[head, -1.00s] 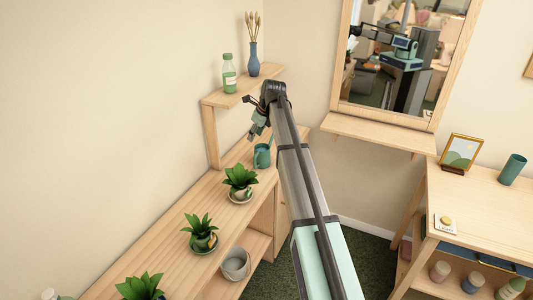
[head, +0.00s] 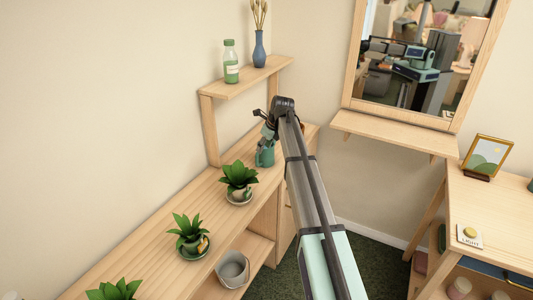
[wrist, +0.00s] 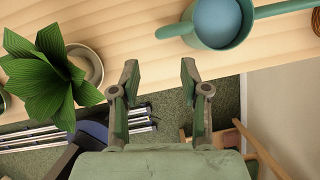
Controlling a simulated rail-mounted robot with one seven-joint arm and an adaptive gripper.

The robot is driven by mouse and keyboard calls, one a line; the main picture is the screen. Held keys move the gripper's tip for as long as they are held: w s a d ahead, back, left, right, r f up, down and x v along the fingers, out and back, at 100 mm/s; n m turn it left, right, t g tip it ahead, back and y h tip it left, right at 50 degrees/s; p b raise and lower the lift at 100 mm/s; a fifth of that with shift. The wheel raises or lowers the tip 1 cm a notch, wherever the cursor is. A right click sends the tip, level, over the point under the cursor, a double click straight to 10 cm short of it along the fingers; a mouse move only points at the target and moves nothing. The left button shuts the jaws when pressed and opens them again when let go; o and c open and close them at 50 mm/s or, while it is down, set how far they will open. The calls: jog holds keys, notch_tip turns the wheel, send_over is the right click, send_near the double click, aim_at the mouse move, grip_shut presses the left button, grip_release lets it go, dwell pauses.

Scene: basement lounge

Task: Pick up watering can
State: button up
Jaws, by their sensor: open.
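The teal watering can (head: 265,157) stands on the long wooden shelf unit, beyond the nearest potted plant. In the wrist view the watering can (wrist: 243,36) is at the top right, seen from above, with a blue inside, a bar-like part reaching left and a long spout reaching right. My gripper (wrist: 160,74) is open and empty, its two fingers apart, below and left of the can in that view. In the head view my gripper (head: 268,130) hangs close above the can and hides part of it.
A potted plant (head: 239,177) stands near the can; its leaves (wrist: 47,75) show left of my fingers. Another plant (head: 188,231) and a grey pot (head: 232,269) are nearer. A small wall shelf (head: 246,78) holds a bottle (head: 231,63) and a vase (head: 259,48).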

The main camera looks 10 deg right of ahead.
aim_at(257, 163)
jog(key=p+x, duration=0.2)
jog(key=x, duration=1)
jog(key=shift+w+f, duration=0.15)
grip_shut()
